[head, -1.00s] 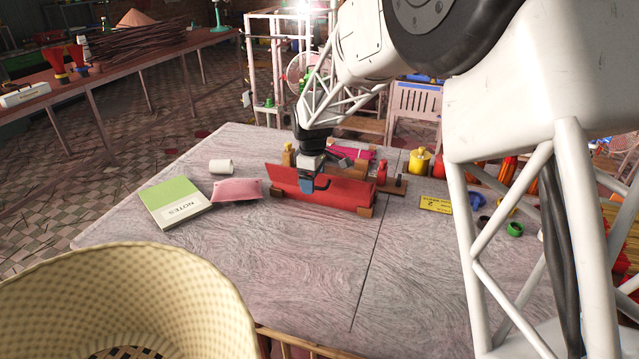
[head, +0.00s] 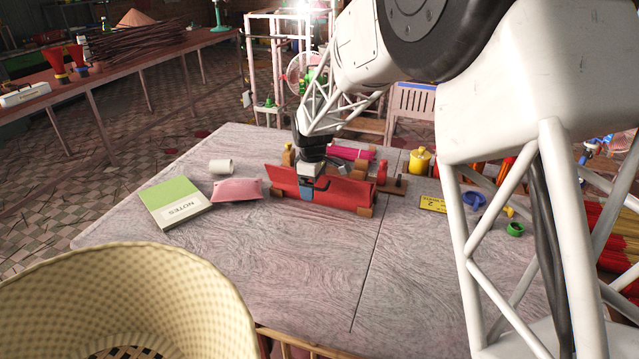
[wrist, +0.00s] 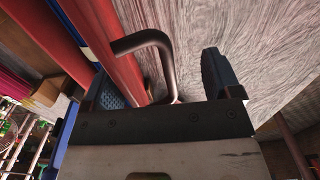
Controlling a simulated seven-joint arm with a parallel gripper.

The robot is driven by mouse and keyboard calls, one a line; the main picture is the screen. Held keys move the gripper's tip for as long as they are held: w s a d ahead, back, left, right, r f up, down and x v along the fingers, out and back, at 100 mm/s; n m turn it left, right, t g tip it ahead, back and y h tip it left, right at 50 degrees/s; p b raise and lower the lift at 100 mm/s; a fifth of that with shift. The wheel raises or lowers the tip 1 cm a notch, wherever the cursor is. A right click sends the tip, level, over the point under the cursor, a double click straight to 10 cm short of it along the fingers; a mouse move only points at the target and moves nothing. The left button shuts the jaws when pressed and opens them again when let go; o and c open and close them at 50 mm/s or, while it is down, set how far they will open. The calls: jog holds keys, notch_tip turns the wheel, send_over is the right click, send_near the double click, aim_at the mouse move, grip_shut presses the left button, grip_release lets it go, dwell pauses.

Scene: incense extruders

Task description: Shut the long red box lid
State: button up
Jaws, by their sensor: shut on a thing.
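The long red box lid (head: 345,193) stands open as a tilted panel along the near side of the box, on wooden end blocks (head: 365,211). In the wrist view the red lid (wrist: 118,50) runs diagonally past a dark bent bar handle (wrist: 145,42). My gripper (head: 307,190) is down at the lid, left of its middle. The gripper hides part of the lid, and the exact finger contact is hard to see.
A pink pouch (head: 238,189), a green notes book (head: 175,202) and a white cup (head: 221,166) lie left of the box. Pink sticks (head: 350,153) and a yellow pot (head: 419,161) are behind. A yellow card (head: 433,204) lies right. The near tabletop is clear.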

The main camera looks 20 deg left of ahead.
jog(key=shift+c, duration=0.2)
jog(key=shift+w+r, duration=0.55)
jog(key=shift+w, duration=0.1)
jog(key=c, duration=0.5)
jog(key=shift+c, duration=0.2)
jog(key=shift+w+r, duration=0.4)
jog(key=shift+w, duration=0.45)
jog(key=shift+c, duration=0.4)
jog(key=shift+w, duration=0.4)
jog(key=shift+w+r, duration=0.1)
jog(key=shift+w, duration=0.25)
jog(key=shift+o, duration=0.2)
jog(key=shift+w, duration=0.15)
